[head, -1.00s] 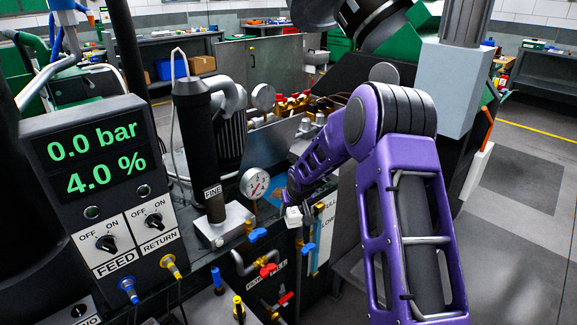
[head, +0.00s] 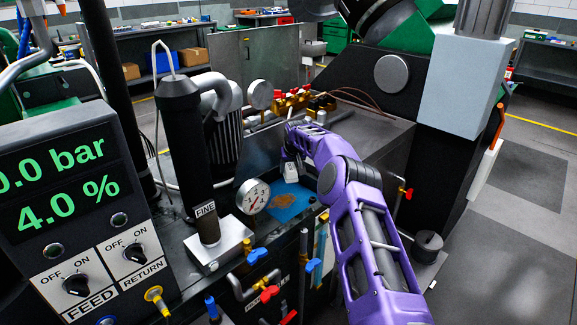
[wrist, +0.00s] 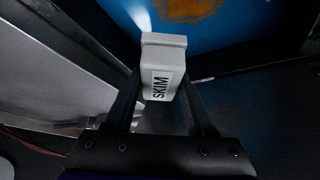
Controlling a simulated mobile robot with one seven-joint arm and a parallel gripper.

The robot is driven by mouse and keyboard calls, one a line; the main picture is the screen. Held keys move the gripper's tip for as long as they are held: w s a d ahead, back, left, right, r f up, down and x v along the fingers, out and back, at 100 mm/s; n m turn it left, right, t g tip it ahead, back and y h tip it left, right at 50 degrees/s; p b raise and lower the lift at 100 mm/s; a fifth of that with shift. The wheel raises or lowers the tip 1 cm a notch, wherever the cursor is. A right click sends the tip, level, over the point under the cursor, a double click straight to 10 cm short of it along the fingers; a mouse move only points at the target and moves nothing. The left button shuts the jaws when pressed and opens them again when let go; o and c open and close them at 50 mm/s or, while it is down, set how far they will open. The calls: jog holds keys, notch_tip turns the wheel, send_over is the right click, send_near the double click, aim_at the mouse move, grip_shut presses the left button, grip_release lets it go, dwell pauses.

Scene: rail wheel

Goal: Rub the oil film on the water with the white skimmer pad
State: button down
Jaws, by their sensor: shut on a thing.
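My gripper (wrist: 158,100) is shut on the white skimmer pad (wrist: 163,52), a pale block marked SKIM, in the wrist view. In the head view the pad (head: 290,172) hangs below my gripper (head: 292,158), near the back edge of the blue water (head: 277,213). The brownish oil film (head: 292,203) lies on that water, nearer the camera than the pad. In the wrist view the oil film (wrist: 187,8) shows at the top edge, beyond the pad and apart from it in the picture. I cannot tell whether the pad touches the water.
A round pressure gauge (head: 253,196) and the black FINE filter column (head: 206,205) stand left of the water opening. Blue and red valve handles (head: 258,256) line the front. A control panel (head: 75,215) reads 0.0 bar and 4.0 %. A grey plate (head: 270,75) rises behind.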

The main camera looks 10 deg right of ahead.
jog(key=shift+s+f, duration=0.1)
jog(key=shift+f, duration=0.5)
jog(key=shift+f+b, duration=0.9)
jog(key=shift+f, duration=1.4)
jog(key=shift+f, duration=1.1)
